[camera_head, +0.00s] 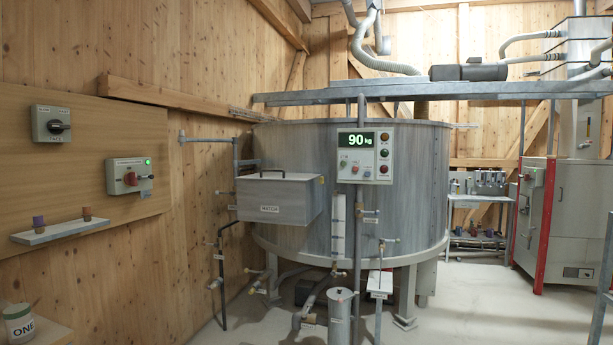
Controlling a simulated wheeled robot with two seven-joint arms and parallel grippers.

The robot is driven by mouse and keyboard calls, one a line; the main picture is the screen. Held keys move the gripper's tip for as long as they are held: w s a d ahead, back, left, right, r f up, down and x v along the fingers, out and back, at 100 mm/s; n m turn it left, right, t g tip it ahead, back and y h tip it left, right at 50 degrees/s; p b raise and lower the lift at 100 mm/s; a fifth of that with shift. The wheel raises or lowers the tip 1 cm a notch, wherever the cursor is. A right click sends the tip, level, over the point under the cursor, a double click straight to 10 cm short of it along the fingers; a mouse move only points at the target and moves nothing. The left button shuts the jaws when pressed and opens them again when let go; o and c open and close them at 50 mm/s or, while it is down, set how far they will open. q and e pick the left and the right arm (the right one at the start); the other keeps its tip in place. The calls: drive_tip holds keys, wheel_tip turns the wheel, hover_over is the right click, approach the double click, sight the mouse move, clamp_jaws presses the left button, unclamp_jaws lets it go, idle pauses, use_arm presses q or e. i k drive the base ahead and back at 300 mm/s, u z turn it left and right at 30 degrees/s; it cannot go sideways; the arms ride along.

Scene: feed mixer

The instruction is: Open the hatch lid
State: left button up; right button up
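A dark bar handle (270,167) stands up from the lid. Neither of my grippers is in view.
The round tank (410,190) stands on legs in the middle, with pipes and valves below. A control box (364,157) reading 90 kg is on a post right of the hatch. Wall switches (130,177) and a small shelf (60,230) are at left. Floor (480,305) at front right is clear.

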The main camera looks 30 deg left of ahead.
sight(284, 175)
drive_tip(key=u, duration=0.4)
drive_tip(key=i, duration=1.55)
drive_tip(key=u, duration=0.95)
drive_tip(key=i, duration=0.3)
drive_tip(key=u, duration=0.05)
drive_tip(key=k, duration=0.9)
drive_tip(key=u, duration=1.1)
drive_tip(key=i, duration=1.85)
drive_tip(key=z, duration=0.55)
